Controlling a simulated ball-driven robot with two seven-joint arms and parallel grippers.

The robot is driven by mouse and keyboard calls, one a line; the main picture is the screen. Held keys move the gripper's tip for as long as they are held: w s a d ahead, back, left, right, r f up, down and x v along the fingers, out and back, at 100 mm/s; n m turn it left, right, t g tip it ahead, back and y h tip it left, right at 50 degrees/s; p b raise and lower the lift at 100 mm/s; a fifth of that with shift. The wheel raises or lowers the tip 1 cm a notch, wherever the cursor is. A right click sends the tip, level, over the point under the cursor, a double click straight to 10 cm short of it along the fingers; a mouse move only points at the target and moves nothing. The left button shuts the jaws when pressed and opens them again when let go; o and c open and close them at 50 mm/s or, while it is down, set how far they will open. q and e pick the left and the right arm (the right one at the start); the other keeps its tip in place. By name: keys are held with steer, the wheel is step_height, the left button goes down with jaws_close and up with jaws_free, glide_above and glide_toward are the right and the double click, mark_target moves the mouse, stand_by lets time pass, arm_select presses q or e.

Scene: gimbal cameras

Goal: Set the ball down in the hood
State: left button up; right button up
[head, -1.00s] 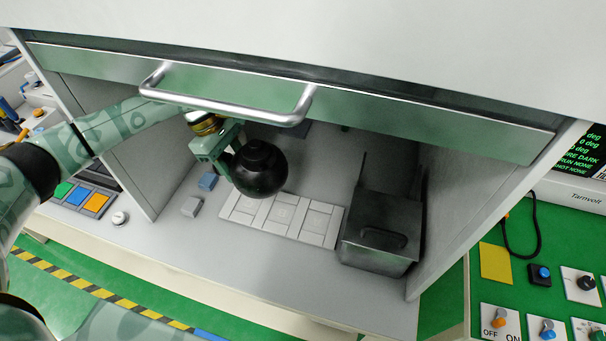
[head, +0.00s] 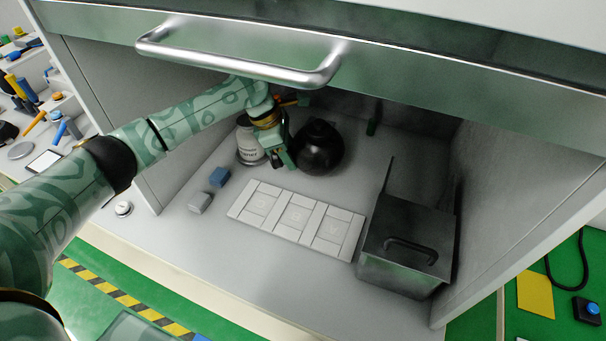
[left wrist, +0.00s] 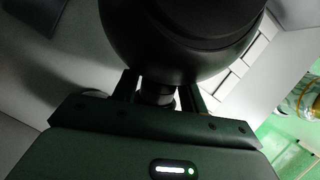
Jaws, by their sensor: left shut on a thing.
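The black ball (head: 318,148), with a dark cap on top, is inside the hood (head: 410,140), toward the back. My left gripper (head: 290,152) is at the ball's left side and shut on it. In the left wrist view the ball (left wrist: 180,45) fills the upper middle, and its narrow stem sits between the fingers of my left gripper (left wrist: 158,95). I cannot tell whether the ball touches the hood floor. My right gripper is not in view.
A white bottle (head: 249,143) stands just left of my left gripper. A pale panelled plate (head: 297,217), small blue (head: 219,177) and grey (head: 200,202) blocks and a dark lidded metal box (head: 407,246) are on the hood floor. The sash handle (head: 240,62) crosses above my arm.

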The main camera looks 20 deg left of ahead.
arm_select(q)
steer(key=d+f, duration=0.1)
steer(key=w+d+f+b, duration=0.1)
steer(key=f, duration=0.1)
steer(key=shift+w+d+b, duration=0.1)
steer(key=shift+b, duration=0.2)
step_height(320, 180, down, 4)
steer(key=b, duration=0.3)
steer(key=shift+d+r, duration=0.1)
steer(key=shift+r, duration=0.3)
steer(key=shift+c, duration=0.7)
steer(key=shift+r+p, duration=0.1)
steer(key=shift+p, duration=0.2)
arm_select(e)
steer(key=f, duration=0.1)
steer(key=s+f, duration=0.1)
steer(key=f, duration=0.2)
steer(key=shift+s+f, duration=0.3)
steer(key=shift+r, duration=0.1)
arm_select(q)
steer(key=o, duration=1.4)
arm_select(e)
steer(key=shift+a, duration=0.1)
